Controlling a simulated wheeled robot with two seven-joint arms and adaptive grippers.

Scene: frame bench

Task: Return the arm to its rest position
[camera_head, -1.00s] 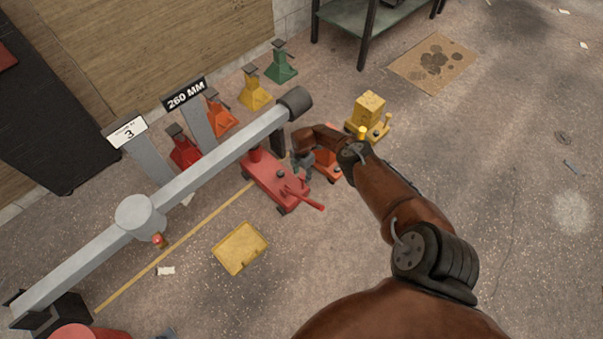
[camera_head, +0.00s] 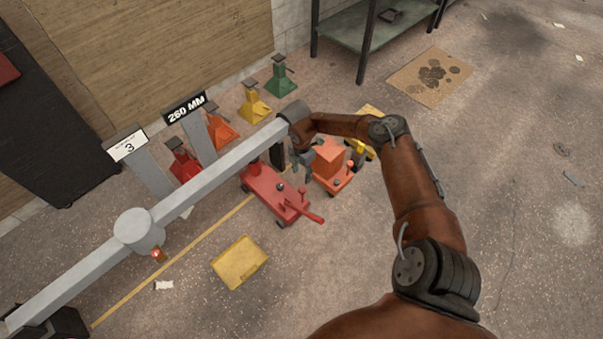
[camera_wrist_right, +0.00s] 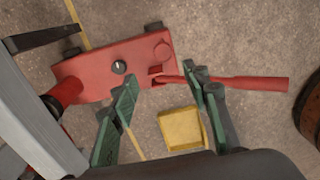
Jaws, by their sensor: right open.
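My right arm (camera_head: 425,215), brown with dark joints, comes in from the lower right and bends back left at its elbow. My right gripper (camera_head: 303,158) is beside the far end of the grey beam (camera_head: 200,187), partly hidden by my wrist. In the right wrist view my right gripper (camera_wrist_right: 165,98) has its two green-grey fingers apart with nothing between them. A red floor jack (camera_head: 268,190) is close to it, and the jack (camera_wrist_right: 115,68) with its red handle also shows beyond the fingers in the right wrist view. My left gripper is not in view.
An orange jack (camera_head: 332,168) stands just right of the gripper; a yellow jack (camera_head: 367,150) is partly behind my forearm. Several coloured stands, including a green one (camera_head: 281,80), line the wall. A yellow tray (camera_head: 240,262) lies on the floor. Floor at the right is mostly clear.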

